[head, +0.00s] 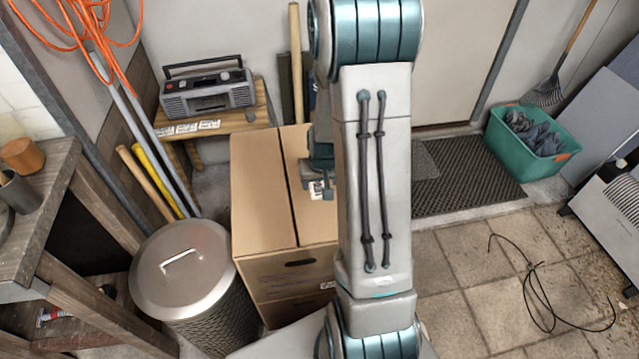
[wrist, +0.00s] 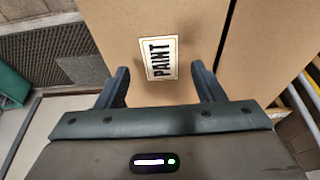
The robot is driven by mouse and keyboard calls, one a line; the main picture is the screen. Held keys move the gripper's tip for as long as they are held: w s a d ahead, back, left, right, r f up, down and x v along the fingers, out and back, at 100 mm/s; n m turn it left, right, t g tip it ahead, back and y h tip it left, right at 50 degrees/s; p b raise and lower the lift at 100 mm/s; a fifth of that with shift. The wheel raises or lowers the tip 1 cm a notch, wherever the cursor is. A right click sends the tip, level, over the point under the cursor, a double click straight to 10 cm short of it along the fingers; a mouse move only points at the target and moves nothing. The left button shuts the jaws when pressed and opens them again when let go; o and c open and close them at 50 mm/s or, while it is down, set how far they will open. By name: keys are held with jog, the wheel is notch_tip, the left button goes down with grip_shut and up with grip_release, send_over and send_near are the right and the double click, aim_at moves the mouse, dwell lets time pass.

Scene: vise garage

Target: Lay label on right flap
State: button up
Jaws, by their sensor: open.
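A white label (wrist: 159,58) reading PAINT lies on a cardboard box flap (wrist: 120,20) in the wrist view. This is the right flap (head: 292,148) in the head view; the left flap (head: 263,190) is across the seam. The label lies clear of the seam, looking flat. A small part of it shows in the head view (head: 316,188). My gripper (wrist: 160,84) is open, its two fingers apart on either side just short of the label, touching neither edge that I can see. My arm hides much of the right flap in the head view.
More labels (head: 187,130) lie on a wooden stool (head: 235,122) beside a radio (head: 207,93). A metal bin (head: 181,270) stands left of the box. A dark mat (head: 465,175), a green tub (head: 532,143) and a black cable (head: 540,295) are to the right.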

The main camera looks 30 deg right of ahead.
jog(key=d+v, duration=0.1)
jog(key=v, duration=0.7)
jog(key=s+a+r+n+g+y, duration=0.1)
jog(key=s+a+r+n, duration=0.2)
jog(key=s+a+r, duration=1)
jog(key=shift+s+a+r+p, duration=0.35)
jog(key=shift+s+p, duration=0.1)
jog(key=shift+s, duration=0.45)
notch_tip(320, 180, up, 7)
jog(key=p, duration=0.6)
jog(key=shift+t, duration=0.3)
jog(key=shift+d+f, duration=0.15)
